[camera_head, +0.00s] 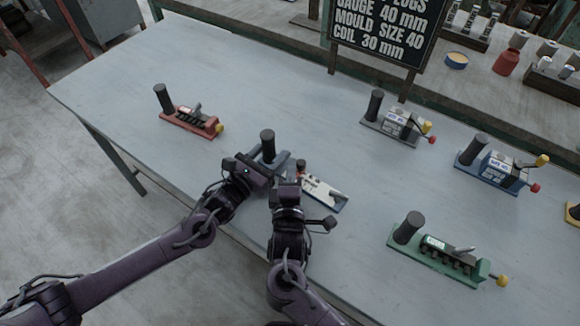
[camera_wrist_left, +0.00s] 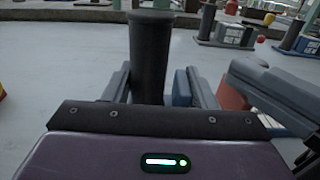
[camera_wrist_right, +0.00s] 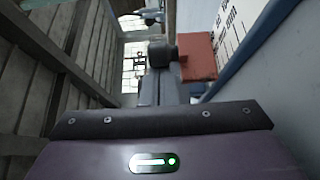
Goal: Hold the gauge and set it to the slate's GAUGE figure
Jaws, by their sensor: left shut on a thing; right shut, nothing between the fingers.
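The gauge has an upright black post (camera_head: 267,140), a blue base and a white scale plate (camera_head: 324,191) with a red part near its left end. My left gripper (camera_head: 266,166) is shut on the black post, which stands between its fingers in the left wrist view (camera_wrist_left: 150,50). My right gripper (camera_head: 291,180) is shut and empty close beside the gauge. In the right wrist view its closed fingers (camera_wrist_right: 158,88) are near the red block (camera_wrist_right: 198,56) and the marked white scale (camera_wrist_right: 232,22). The slate (camera_head: 385,30) reads GAUGE 40 mm. The gauge's setting is unreadable.
Similar black-posted devices stand around the table: red (camera_head: 190,121), grey (camera_head: 392,129), blue (camera_head: 495,169) and green (camera_head: 440,258). The slate also reads MOULD SIZE 40 and COIL 30 mm. The table's left part (camera_head: 130,85) is clear.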

